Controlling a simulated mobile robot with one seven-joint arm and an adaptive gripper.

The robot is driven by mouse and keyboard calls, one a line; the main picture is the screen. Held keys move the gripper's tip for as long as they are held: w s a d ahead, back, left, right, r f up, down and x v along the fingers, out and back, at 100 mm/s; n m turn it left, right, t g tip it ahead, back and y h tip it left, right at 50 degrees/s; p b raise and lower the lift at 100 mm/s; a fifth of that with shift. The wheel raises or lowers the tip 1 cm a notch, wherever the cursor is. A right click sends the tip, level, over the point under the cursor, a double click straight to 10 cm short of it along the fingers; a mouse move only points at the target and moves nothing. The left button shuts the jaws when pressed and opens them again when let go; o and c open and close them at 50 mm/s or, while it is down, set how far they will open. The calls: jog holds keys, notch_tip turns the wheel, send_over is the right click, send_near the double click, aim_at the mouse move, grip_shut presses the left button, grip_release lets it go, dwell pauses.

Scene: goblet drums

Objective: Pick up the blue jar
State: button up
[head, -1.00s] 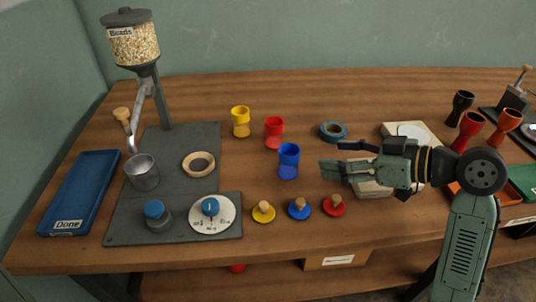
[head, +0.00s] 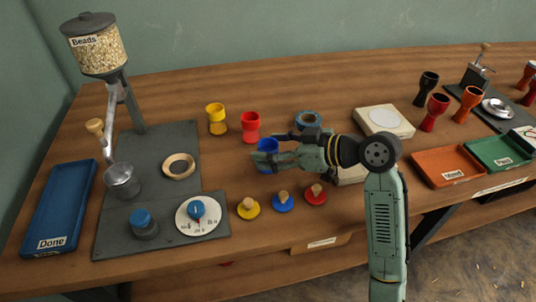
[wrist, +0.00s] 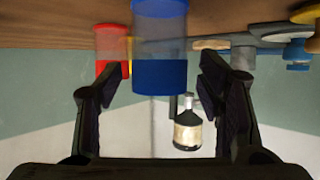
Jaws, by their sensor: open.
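The blue jar (head: 267,147) stands on the wooden table, just in front of the red jar. My gripper (head: 268,153) is open at the jar, and its fingers hide part of the jar in the head view. In the wrist view the blue jar (wrist: 160,60) is upside down, centred ahead of and between the two open fingers (wrist: 160,95). The fingers are apart from it on both sides in that view. Whether the jar is fully between the fingertips I cannot tell.
A red jar (head: 251,126) and a yellow jar (head: 216,118) stand behind. Yellow, blue and red lids (head: 315,195) with wooden knobs lie in front. A blue tape roll (head: 308,120) lies behind my gripper. A blue "Done" tray (head: 60,207) is at the left.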

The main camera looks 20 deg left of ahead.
jog(key=shift+w+a+f, duration=0.1)
jog(key=shift+a+f, duration=0.2)
jog(key=shift+a, duration=0.35)
jog(key=shift+c, duration=0.3)
jog(key=c, duration=1.2)
